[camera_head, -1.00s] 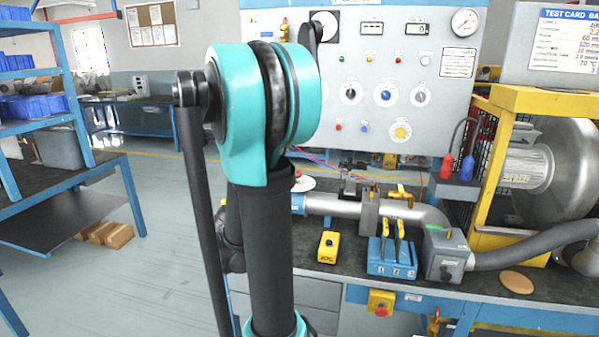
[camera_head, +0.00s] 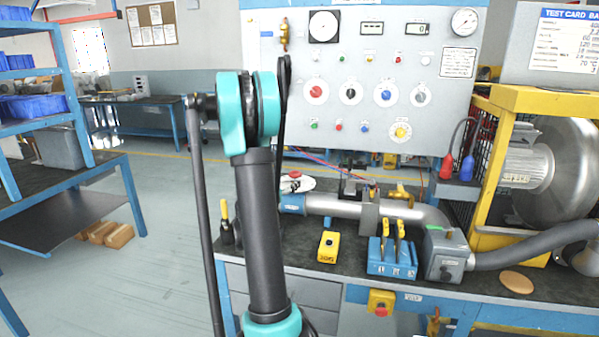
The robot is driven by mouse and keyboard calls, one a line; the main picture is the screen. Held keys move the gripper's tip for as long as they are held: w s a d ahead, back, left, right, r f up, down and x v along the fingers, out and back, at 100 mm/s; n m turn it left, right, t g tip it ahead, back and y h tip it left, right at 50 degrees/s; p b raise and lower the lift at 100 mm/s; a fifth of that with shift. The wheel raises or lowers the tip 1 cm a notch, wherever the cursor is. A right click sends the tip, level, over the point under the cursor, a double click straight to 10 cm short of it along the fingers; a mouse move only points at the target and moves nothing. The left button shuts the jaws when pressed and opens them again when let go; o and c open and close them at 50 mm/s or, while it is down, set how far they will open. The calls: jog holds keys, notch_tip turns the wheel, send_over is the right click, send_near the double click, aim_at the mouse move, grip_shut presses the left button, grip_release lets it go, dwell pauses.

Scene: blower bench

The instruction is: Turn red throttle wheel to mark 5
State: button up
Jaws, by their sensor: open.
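The red wheel (camera_head: 316,91) is on the left of the upper row of dials on the grey control panel (camera_head: 460,110). It has a pale scale ring around it. The scale numbers and the wheel's pointer are too small to read. My arm stands in front of the panel's left side, just left of the red wheel in the picture, and does not cover it. My gripper is not in view.
A metal pipe (camera_head: 345,207), yellow box (camera_head: 328,247) and blue tool block (camera_head: 391,257) occupy the bench (camera_head: 350,278). A yellow-framed blower (camera_head: 565,165) stands right.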

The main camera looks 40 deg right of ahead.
aim_at(298, 171)
jog(key=x, duration=1.1)
jog(key=shift+w+d, duration=0.15)
jog(key=shift+d, duration=0.05)
jog(key=c, duration=1.3)
jog(key=shift+c, duration=0.4)
